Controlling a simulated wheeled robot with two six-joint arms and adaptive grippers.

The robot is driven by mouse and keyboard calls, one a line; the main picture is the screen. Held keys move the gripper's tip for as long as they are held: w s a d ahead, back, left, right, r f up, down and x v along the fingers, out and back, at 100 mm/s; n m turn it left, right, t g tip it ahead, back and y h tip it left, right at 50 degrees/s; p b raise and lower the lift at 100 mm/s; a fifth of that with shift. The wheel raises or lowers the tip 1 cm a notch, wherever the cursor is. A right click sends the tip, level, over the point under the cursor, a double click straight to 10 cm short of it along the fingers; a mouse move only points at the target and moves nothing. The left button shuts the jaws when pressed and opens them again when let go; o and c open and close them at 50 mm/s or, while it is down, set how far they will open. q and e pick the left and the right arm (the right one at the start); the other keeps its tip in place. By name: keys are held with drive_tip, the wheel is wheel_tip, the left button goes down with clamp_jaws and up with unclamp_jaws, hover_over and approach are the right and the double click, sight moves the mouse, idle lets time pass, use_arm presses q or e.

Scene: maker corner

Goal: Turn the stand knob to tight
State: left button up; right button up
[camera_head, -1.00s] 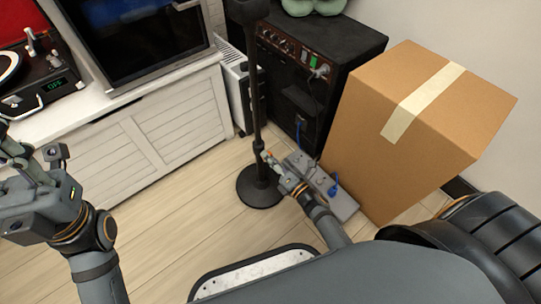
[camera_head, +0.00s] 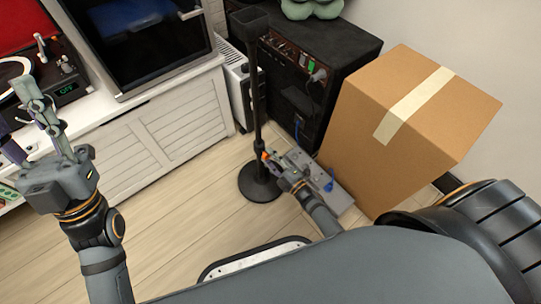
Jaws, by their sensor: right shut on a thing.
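The black stand (camera_head: 257,95) rises upright from a round base (camera_head: 259,186) on the floor. Its small orange-red knob (camera_head: 264,156) shows low on the pole. My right gripper (camera_head: 270,162) is at the knob, shut on it, and its fingers hide part of it. The knob's marking is too small to read. My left gripper (camera_head: 40,110) is raised at the far left, away from the stand.
A cardboard box (camera_head: 350,140) stands right of the stand. A black amplifier (camera_head: 298,80) is behind it. A grey pedal board (camera_head: 338,197) lies beside my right gripper. A white cabinet (camera_head: 165,130) with a turntable (camera_head: 65,80) and screen fills the left.

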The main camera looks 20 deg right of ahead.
drive_tip(key=m+p, duration=0.1)
drive_tip(key=m, duration=0.2)
drive_tip(key=shift+m, duration=0.4)
use_arm(q)
drive_tip(key=w+f+n+g+y, duration=0.3)
drive_tip(key=w+f+g, duration=0.3)
drive_tip(key=w+f, duration=0.3)
drive_tip(key=shift+a+f+g+y, duration=0.35)
drive_tip(key=shift+f+y, duration=0.55)
drive_tip(key=shift+f, duration=0.4)
use_arm(e)
drive_tip(key=o, duration=1.2)
drive_tip(key=shift+c, duration=0.2)
drive_tip(key=v, duration=1.2)
